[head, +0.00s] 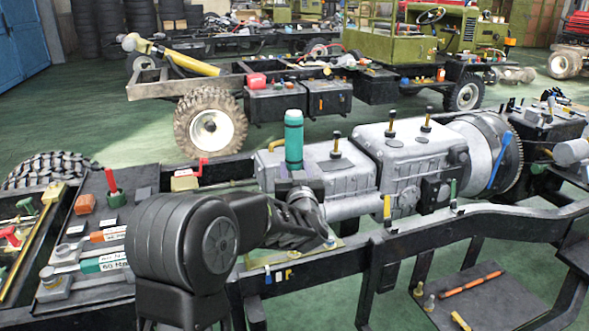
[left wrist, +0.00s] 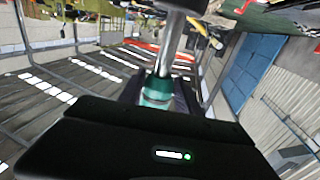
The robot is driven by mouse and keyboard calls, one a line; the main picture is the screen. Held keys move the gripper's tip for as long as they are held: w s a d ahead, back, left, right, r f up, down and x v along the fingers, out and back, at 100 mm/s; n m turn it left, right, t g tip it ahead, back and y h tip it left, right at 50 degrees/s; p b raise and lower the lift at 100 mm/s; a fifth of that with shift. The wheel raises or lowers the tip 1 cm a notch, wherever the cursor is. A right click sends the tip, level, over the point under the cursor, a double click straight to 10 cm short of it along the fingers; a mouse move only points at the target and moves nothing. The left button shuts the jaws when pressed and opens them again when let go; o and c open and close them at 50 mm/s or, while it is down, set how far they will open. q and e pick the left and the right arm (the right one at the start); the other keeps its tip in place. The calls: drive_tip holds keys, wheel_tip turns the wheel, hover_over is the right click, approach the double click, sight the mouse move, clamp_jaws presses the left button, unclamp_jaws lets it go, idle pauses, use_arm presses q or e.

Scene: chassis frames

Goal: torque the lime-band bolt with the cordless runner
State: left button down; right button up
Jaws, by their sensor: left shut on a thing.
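My left gripper (head: 297,186) is shut on an upright teal cylinder with a dark ring near its top, which appears to be the cordless runner (head: 293,140). It stands up in front of the grey gearbox housing; its lower end is hidden by my gripper and arm. In the left wrist view the teal body (left wrist: 158,88) shows with a silver shaft (left wrist: 174,45) beyond it. Upright coloured pieces stand along the near rail: a yellow one (head: 387,207) and a green one (head: 453,190). I cannot tell which bolt carries a lime band. My right gripper is not in view.
A tray at left holds orange (head: 110,235) and teal (head: 105,262) labelled tools. A low shelf (head: 485,300) at bottom right carries an orange rod. Green floor lies behind.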

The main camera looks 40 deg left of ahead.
use_arm(q)
drive_tip(key=shift+f+b, duration=2.1)
drive_tip(key=shift+f, duration=0.65)
drive_tip(key=shift+s+f+b, duration=0.1)
drive_tip(key=shift+f+b, duration=1.25)
drive_tip(key=shift+f, duration=0.35)
idle(1.6)
drive_tip(key=shift+d+f, duration=0.1)
drive_tip(key=shift+f, duration=0.15)
drive_tip(key=shift+f, duration=0.15)
idle(0.6)
idle(1.0)
